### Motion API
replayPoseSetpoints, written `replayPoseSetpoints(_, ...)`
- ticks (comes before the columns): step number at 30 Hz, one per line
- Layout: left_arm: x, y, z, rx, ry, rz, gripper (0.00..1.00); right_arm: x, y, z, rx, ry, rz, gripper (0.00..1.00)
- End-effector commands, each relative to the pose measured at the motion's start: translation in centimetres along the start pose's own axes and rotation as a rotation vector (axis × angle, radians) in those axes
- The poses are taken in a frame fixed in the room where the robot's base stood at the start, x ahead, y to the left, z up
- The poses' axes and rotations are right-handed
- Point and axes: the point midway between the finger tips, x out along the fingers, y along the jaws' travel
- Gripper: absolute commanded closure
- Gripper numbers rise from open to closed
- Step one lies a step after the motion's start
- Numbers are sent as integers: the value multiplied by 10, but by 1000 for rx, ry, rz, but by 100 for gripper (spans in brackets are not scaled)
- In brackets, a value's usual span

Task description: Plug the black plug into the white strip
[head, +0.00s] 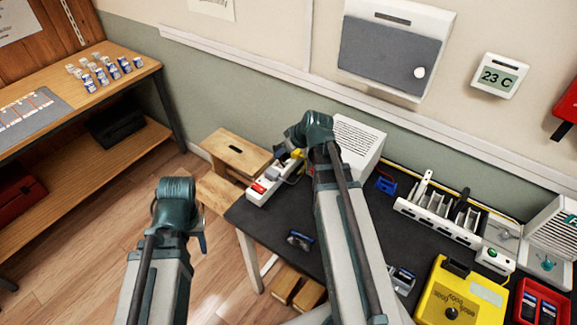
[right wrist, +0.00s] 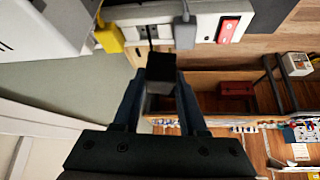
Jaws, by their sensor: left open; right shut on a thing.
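The white strip (head: 268,182) lies at the far left corner of the dark table; in the right wrist view it runs across the top (right wrist: 205,27). It has a red switch (right wrist: 228,29), a yellow plug (right wrist: 108,37) and a grey plug (right wrist: 185,32) on it. My right gripper (right wrist: 160,88) is shut on the black plug (right wrist: 160,68), just in front of the strip between the yellow and grey plugs. I cannot tell whether it touches the strip. My left gripper (head: 201,238) is open, left of the table, mostly hidden behind my arm.
A white box (head: 358,145) stands right of the strip. A blue item (head: 300,240) lies on the table. A white slotted rack (head: 440,215) and a yellow box (head: 460,295) stand at the right. A wooden stool (head: 236,150) is behind the table's left end.

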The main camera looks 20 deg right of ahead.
Motion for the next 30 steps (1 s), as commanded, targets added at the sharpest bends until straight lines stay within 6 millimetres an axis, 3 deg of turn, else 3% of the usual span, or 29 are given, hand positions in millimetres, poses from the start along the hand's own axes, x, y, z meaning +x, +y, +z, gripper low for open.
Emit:
replayPoseSetpoints(3, -4, 0, 0, 0, 0, 0, 50, 0, 13, -20, -72, 53, -54, 100)
replayPoseSetpoints(10, -7, -1, 0, 0, 0, 0, 50, -2, 21, -34, -146, 108, -112, 100)
replayPoseSetpoints(20, -3, 0, 0, 0, 0, 0, 50, 1, 20, -33, -155, 112, -119, 100)
replayPoseSetpoints(30, 24, 2, -1, 0, 0, 0, 50, 23, 20, -17, -154, 111, -118, 100)
